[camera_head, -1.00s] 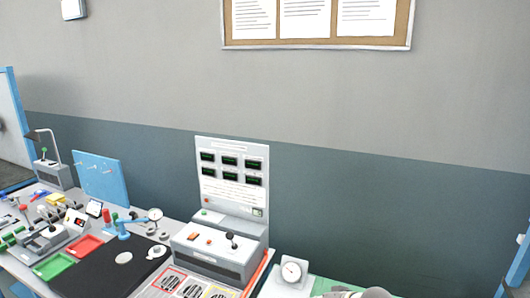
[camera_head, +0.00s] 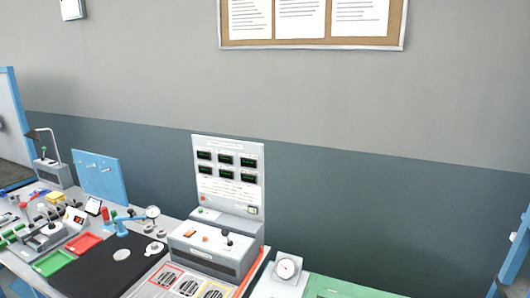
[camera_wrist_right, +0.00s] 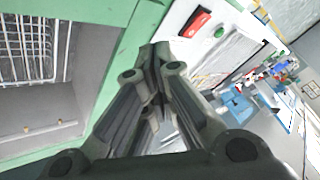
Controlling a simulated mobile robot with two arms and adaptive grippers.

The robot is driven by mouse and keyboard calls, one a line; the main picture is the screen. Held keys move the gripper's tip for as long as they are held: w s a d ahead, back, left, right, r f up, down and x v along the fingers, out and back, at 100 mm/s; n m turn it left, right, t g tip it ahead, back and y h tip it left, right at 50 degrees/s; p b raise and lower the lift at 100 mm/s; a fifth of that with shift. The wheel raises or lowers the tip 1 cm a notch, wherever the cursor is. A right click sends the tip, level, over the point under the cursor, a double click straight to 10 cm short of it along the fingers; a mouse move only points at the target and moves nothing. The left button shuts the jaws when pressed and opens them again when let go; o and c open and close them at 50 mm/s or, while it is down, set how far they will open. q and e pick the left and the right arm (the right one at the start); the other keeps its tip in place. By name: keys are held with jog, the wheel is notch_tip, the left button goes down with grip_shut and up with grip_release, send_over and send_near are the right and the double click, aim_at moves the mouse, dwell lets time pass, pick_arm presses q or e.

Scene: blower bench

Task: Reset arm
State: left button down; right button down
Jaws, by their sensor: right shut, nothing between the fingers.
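My right gripper (camera_wrist_right: 158,62) shows in the right wrist view. Its fingers are together and nothing is between them. Behind its tips are a green frame edge and a white panel (camera_wrist_right: 188,50) with a red switch (camera_wrist_right: 196,23). Neither of my grippers shows in the head view. The grey test console (camera_head: 215,250) with its upright display panel (camera_head: 228,175) stands on the bench there.
A dial gauge box (camera_head: 284,272) and a green surface (camera_head: 335,288) lie right of the console. A black mat (camera_head: 105,272), a red tray (camera_head: 84,243) and a green tray (camera_head: 54,263) are on the left. In the wrist view, a wire basket (camera_wrist_right: 28,50) sits inside the green frame.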

jog(key=shift+h, duration=0.9)
jog(key=s, duration=0.3)
jog(key=s+d, duration=0.1)
jog(key=s, duration=0.2)
jog(key=s+d, duration=0.1)
jog(key=s, duration=0.2)
jog(key=shift+d+r, duration=0.15)
jog(key=s+d+r+m+g+h, duration=0.15)
jog(key=s+d+h, duration=0.25)
jog(key=s+d, duration=0.85)
notch_tip(320, 180, down, 30)
jog(key=s+r+g+b, duration=0.1)
jog(key=s+b, duration=0.1)
jog(key=b, duration=0.2)
jog(key=s+d+f+g+b, duration=0.1)
jog(key=s+d+f+b, duration=0.1)
jog(key=s+f, duration=1.4)
notch_tip(320, 180, down, 4)
jog(key=shift+s+d+r+n+h+b, duration=0.25)
jog(key=shift+s+n+h+b, duration=0.1)
jog(key=shift+s+b, duration=0.1)
